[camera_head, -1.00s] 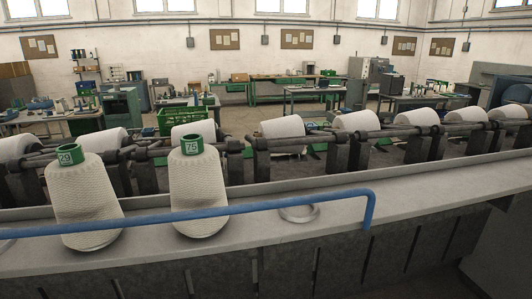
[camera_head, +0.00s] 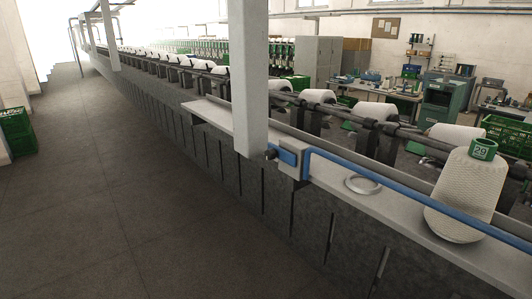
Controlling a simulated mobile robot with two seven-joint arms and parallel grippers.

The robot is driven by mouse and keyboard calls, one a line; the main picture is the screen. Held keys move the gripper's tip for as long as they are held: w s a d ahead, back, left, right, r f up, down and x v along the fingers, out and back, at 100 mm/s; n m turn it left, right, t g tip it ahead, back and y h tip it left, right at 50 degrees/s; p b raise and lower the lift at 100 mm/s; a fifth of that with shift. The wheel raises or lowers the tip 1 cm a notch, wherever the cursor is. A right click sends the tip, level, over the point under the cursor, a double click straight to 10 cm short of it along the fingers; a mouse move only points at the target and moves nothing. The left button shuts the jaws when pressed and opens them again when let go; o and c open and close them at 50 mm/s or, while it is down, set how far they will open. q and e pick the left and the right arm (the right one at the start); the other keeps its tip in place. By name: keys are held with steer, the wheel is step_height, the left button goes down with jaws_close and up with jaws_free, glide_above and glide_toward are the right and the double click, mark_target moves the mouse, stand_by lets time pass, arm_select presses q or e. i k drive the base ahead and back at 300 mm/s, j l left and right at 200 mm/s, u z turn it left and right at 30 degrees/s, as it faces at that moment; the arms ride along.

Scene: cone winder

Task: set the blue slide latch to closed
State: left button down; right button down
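The blue slide latch (camera_head: 287,156) sits at the left end of the blue rail (camera_head: 400,190), beside a pale post on the front of the winder. A small dark knob (camera_head: 271,154) sticks out at its left, and a light grey block (camera_head: 292,167) covers part of it. At this size I cannot tell whether the latch is open or closed. Neither of my grippers is in view.
A white yarn cone marked 29 (camera_head: 466,196) stands on the grey ledge (camera_head: 420,233) at the right. An empty ring (camera_head: 363,184) lies on the ledge. The pale post (camera_head: 251,80) rises near the latch. The dark floor (camera_head: 110,220) at the left is clear.

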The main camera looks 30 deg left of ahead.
mark_target(274, 151)
steer(key=j+u, duration=0.1)
steer(key=u, duration=0.55)
steer(key=i+z, duration=0.25)
steer(key=i, duration=0.85)
